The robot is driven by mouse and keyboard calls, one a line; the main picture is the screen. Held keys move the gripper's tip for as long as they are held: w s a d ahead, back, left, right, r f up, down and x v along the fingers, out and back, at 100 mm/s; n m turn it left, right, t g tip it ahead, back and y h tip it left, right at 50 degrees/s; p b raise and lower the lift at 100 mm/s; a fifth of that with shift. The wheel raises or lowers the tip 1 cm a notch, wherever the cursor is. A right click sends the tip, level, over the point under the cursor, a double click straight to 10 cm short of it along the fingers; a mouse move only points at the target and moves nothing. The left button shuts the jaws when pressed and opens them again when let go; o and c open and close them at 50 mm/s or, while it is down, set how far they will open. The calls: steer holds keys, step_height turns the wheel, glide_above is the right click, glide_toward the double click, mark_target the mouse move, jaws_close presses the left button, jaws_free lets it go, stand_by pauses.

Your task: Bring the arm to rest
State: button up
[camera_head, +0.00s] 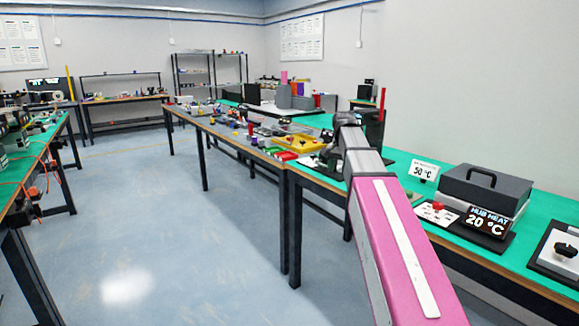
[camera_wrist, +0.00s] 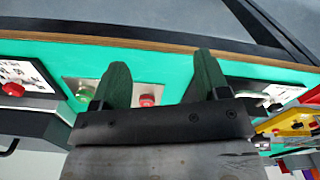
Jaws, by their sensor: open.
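My arm, with a pink link and grey segments, reaches forward over the green-topped table (camera_head: 404,165) in the head view. The gripper end is mostly hidden behind the arm's grey links there. In the wrist view my gripper (camera_wrist: 160,75) shows two dark green fingers, spread apart with nothing between them. The fingers are above the green table surface (camera_wrist: 150,65) near its wooden edge. A panel with a green button (camera_wrist: 84,95) and a red button (camera_wrist: 147,100) lies beyond the fingertips' bases, partly covered by them.
A yellow tray (camera_head: 298,142) and small items lie farther along the table. The floor (camera_head: 150,230) at left is clear.

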steer(key=s+f+n, duration=0.2)
steer(key=s+f, duration=0.4)
steer(key=f, duration=0.6)
steer(key=s+f+n, duration=0.2)
steer(key=s+f, duration=0.5)
steer(key=f, duration=0.5)
steer(key=s+f+n, duration=0.3)
steer(key=s+f, duration=0.4)
steer(key=f, duration=0.5)
steer(key=shift+f, duration=0.3)
steer(key=shift+c, duration=0.3)
